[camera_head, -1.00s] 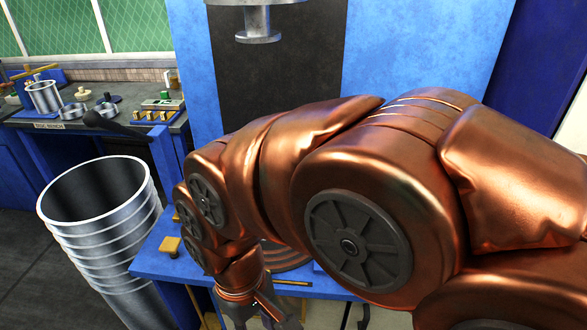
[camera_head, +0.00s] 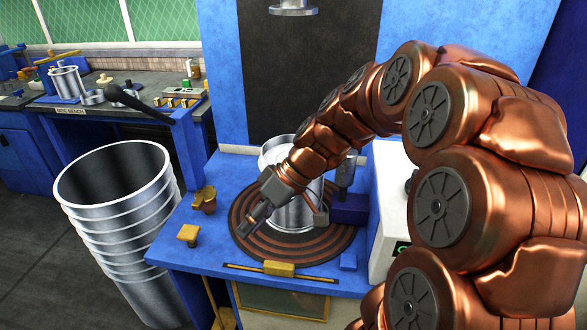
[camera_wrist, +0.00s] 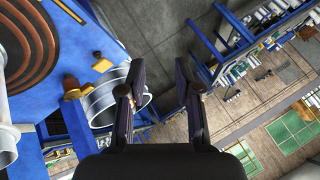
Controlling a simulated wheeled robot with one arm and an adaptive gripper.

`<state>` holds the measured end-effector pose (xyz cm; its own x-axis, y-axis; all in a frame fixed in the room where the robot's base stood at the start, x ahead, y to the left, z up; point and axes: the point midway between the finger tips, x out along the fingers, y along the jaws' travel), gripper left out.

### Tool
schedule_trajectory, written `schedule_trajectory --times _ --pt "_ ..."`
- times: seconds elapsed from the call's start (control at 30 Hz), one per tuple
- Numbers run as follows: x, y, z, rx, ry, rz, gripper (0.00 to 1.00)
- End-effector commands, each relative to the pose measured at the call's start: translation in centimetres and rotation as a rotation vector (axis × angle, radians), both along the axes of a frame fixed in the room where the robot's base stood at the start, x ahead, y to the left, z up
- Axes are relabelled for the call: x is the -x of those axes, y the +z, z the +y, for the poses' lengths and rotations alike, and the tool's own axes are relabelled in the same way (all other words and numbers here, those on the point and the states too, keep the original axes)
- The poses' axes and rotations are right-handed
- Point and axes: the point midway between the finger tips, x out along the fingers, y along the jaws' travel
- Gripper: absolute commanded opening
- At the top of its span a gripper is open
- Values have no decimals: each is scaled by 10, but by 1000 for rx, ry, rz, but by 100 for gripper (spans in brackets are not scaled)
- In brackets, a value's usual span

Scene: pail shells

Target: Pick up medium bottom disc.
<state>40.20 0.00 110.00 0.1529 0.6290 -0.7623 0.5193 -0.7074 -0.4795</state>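The disc bench (camera_head: 140,114) stands at the back left in the head view. Several small round metal and dark pieces lie on it, including a low metal ring (camera_head: 92,97). I cannot tell which piece, if any, is the medium bottom disc. My gripper (camera_head: 254,222) is in front of a metal pail shell (camera_head: 296,212) on the blue machine, well apart from the bench. In the wrist view my gripper (camera_wrist: 158,90) has its fingers spread with nothing between them.
A tall stack of metal pails (camera_head: 120,215) stands on the floor between the bench and me. The blue machine table (camera_head: 200,255) carries a ringed round plate (camera_head: 330,240) and yellow fittings. A white control box (camera_head: 390,200) is at its right. Dark floor lies at left.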

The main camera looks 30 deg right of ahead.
Motion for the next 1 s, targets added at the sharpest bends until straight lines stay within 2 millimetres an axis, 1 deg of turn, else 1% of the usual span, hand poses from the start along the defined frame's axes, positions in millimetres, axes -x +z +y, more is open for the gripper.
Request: schedule_trajectory --times 0.03,0.07,0.1,0.17,0.2,0.23,0.27,0.3,0.4,0.5,0.53,0.6,0.7,0.83,1.0 --pt "-19 -7 -18 -33 -11 -66 33" --pt "-29 -8 -29 -51 -10 -112 33" --pt "-42 -9 -43 -73 -14 -175 33" --pt "-61 -8 -70 -91 -26 -278 33" --pt "-72 -9 -89 -98 -35 -344 33" --pt "-80 -10 -103 -101 -43 -391 33" --pt "-86 -10 -117 -102 -52 -440 33" --pt "-94 -11 -137 -97 -65 -501 33" --pt "-106 -13 -182 -70 -95 -632 33" --pt "-112 -14 -216 -44 -120 -724 33" --pt "-113 -15 -224 -35 -126 -744 33" --pt "-114 -15 -237 -20 -135 -779 33" --pt "-117 -15 -243 -9 -139 -803 33" --pt "-129 -18 -234 -8 -136 -805 33" --pt "-149 -29 -219 -6 -137 -803 33"
